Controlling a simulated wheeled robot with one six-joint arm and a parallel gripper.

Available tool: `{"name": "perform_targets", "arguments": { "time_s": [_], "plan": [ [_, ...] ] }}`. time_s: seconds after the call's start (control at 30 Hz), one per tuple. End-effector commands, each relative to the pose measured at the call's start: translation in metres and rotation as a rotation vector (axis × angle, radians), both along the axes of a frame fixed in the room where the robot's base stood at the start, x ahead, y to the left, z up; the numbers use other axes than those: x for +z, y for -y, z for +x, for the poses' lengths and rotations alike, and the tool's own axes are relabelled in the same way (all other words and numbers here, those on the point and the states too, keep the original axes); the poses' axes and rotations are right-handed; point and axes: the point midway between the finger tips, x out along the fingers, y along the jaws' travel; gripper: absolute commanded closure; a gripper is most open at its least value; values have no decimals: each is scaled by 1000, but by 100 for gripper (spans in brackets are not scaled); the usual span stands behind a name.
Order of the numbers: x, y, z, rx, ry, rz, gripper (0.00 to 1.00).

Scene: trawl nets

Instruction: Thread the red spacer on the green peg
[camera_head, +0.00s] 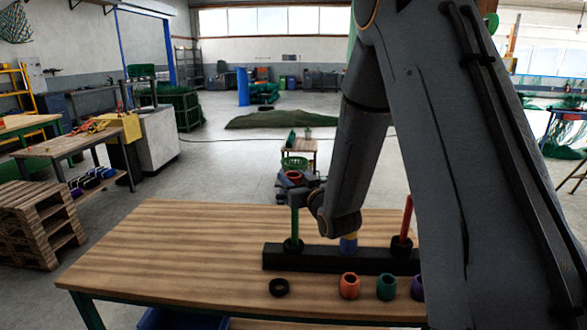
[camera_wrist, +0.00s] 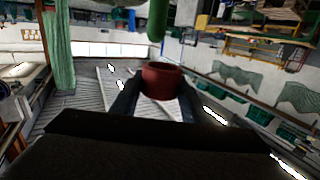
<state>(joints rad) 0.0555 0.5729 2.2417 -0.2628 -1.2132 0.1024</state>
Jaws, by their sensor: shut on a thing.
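My gripper (camera_wrist: 157,98) is shut on the red spacer (camera_wrist: 162,76), with a dark finger on either side of it. In the head view the red spacer (camera_head: 293,177) is at the top end of the green peg (camera_head: 294,222), which stands upright at the left of a long black base (camera_head: 330,259). In the wrist view the end of the green peg (camera_wrist: 157,22) shows apart from the spacer, with a small gap between them in the picture. Whether the spacer's hole lines up with the peg is hard to tell.
The base also has a red peg (camera_head: 406,219) at right and a blue and yellow piece (camera_head: 348,243) in the middle, partly behind my arm. A black ring (camera_head: 279,287), an orange spacer (camera_head: 349,286), a green spacer (camera_head: 386,287) and a purple one (camera_head: 417,288) stand on the wooden table (camera_head: 160,255).

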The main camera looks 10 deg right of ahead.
Motion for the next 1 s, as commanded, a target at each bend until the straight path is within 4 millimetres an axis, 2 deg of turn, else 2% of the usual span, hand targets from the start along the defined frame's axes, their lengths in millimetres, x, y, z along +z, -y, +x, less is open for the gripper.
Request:
{"name": "perform_targets", "arguments": {
  "time_s": [0.03, 0.13, 0.33, 0.57, 1.0],
  "plan": [
    [9, 8, 9, 17, 9, -2, 81],
    [23, 16, 18, 55, 5, -8, 81],
    [33, 24, 23, 85, -4, -22, 81],
    [26, 23, 23, 86, -6, -21, 81],
    [-1, 23, 23, 85, -7, -20, 81]
  ]
}}
